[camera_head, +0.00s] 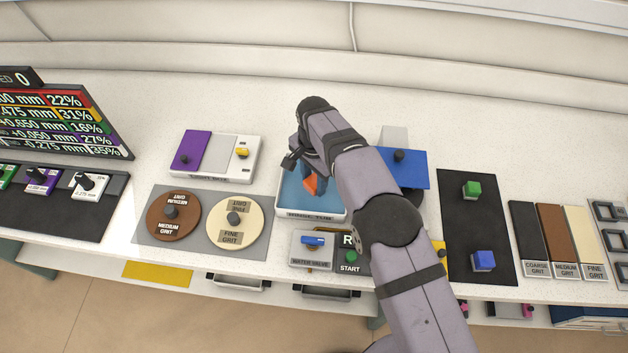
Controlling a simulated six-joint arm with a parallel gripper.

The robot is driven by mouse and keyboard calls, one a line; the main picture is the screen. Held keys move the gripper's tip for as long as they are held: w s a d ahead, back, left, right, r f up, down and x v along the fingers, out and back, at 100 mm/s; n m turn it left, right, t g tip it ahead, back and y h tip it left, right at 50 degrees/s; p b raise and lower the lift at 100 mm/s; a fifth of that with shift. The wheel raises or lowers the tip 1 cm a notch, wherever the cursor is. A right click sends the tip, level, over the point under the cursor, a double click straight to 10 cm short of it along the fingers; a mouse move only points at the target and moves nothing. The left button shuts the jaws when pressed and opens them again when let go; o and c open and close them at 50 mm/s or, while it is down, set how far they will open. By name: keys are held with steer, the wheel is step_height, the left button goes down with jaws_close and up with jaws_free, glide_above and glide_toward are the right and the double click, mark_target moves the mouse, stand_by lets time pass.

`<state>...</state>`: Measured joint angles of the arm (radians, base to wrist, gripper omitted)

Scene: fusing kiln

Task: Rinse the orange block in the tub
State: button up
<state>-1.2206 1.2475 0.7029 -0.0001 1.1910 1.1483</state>
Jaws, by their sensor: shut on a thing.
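An orange block (311,184) shows at the tub, just below my gripper (309,178). My gripper is shut on the orange block and points down over the tub. The tub (312,214) is a white-rimmed basin with a blue inside, on the counter near the middle. My arm covers its right part. I cannot tell whether the block touches the water or the tub's floor. The water valve (312,241) with a blue handle sits just in front of the tub.
Two round grit discs, medium (173,217) and fine (235,222), lie left of the tub. A start button (351,257) is beside the valve. The back counter is clear.

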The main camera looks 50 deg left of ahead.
mark_target(315, 182)
steer(key=shift+r, duration=0.2)
steer(key=shift+r+p, duration=2.2)
steer(key=shift+r, duration=1.4)
steer(key=shift+d, duration=0.1)
